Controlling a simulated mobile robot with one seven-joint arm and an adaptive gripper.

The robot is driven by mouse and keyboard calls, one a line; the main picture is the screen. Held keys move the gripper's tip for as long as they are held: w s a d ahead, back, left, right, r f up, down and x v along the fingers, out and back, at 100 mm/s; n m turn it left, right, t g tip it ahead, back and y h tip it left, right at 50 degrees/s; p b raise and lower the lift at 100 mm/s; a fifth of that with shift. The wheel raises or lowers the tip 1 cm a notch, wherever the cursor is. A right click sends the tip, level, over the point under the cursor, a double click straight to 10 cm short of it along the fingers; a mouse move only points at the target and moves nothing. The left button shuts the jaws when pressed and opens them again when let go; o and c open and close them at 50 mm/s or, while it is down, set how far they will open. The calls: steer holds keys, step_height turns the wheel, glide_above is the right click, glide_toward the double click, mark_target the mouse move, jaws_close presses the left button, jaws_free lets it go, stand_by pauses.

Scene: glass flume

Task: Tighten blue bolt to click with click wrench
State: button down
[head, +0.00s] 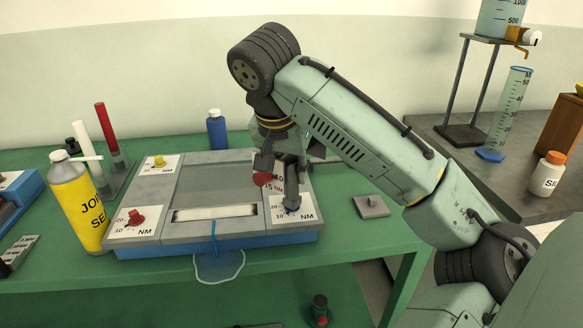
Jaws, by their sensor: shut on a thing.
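The flat grey fixture (203,183) on a blue base lies on the green bench, with bolts at its corners on white NM plates. The blue bolt (293,211) is at the front right corner, mostly hidden, with only a little blue showing. My gripper (277,167) is above the right side of the fixture, pointing down and shut on the click wrench (290,196). The wrench's dark grey lower end stands over the blue bolt and appears to meet it. A red round part (262,179) shows beside the fingers; I cannot tell what it belongs to.
A yellow bolt (159,161) and a red bolt (136,216) are on the fixture's left side. A yellow spray can (80,205) stands left, a blue bottle (216,130) behind. A small grey block (371,206) lies right. A clear puddle-like sheet (219,266) hangs at the front edge.

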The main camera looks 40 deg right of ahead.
steer(key=shift+r+m+g+p, duration=0.1)
steer(key=shift+m+g+p, duration=0.5)
steer(key=shift+m+p, duration=0.85)
stand_by(0.4)
steer(key=shift+n, duration=0.25)
steer(key=shift+r, duration=0.1)
steer(key=shift+r+p, duration=2.2)
steer(key=shift+r, duration=0.2)
